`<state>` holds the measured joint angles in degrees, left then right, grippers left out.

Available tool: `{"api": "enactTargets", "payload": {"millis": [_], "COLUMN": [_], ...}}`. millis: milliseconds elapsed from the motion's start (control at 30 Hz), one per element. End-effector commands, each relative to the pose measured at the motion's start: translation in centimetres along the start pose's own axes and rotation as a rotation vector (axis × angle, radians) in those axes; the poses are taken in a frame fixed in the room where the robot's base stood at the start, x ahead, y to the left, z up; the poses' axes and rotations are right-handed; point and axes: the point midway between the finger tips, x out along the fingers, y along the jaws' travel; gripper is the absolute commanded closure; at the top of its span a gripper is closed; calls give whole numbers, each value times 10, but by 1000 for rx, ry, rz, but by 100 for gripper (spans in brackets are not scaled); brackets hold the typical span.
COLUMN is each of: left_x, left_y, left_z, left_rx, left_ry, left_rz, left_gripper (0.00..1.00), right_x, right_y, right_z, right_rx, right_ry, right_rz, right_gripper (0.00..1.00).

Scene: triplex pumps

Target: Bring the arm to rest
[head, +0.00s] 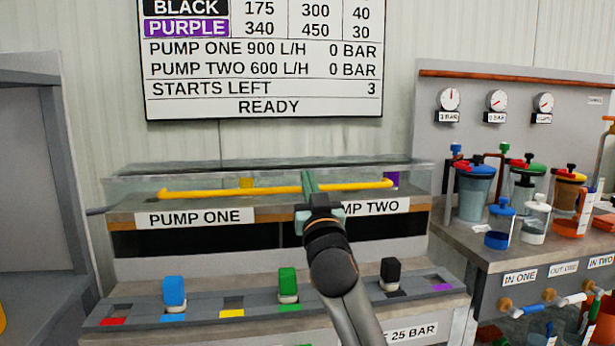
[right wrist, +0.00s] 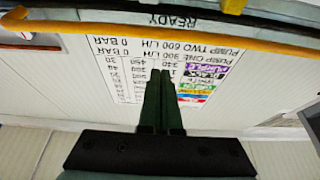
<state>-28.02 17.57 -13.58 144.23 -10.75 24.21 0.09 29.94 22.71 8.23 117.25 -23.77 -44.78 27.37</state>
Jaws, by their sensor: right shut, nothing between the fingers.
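My right gripper (head: 308,178) reaches up over the pump console from below, near the middle of the yellow bar (head: 240,191). Its green fingers are together and empty; whether they touch the bar I cannot tell. In the right wrist view the shut fingers (right wrist: 160,78) point toward the wall board, which appears upside down. The yellow bar (right wrist: 130,28) crosses the top of that view. My arm hides part of the PUMP TWO label (head: 375,207). My left gripper is not in view.
Blue (head: 174,291), green (head: 288,282) and black (head: 390,272) switches stand on the console front. A board (head: 262,60) above reads READY, 0 BAR. A bench (head: 465,245) with canisters and gauges is at right, a grey cabinet (head: 30,190) at left.

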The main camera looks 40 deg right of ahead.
Motion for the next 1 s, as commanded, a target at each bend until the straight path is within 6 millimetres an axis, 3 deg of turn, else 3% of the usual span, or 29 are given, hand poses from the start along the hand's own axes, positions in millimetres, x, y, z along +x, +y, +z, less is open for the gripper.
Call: {"api": "enactTargets", "payload": {"millis": [200,400,833,933,1000], "left_x": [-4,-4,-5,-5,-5], "left_y": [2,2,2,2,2], "left_z": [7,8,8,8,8], "left_rx": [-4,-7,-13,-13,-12], "left_ry": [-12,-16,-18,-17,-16], "left_rz": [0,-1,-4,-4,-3], "left_gripper": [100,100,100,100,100], "right_x": [-40,-63,-72,-81,-98], "right_y": [1,1,0,-15,-39], "right_z": [23,34,37,38,40], "right_rx": [0,-1,-5,-26,-55], "right_ry": [-1,2,8,27,61], "right_rz": [2,3,-1,-60,-153], "right_gripper": [100,100,100,100,100]}}
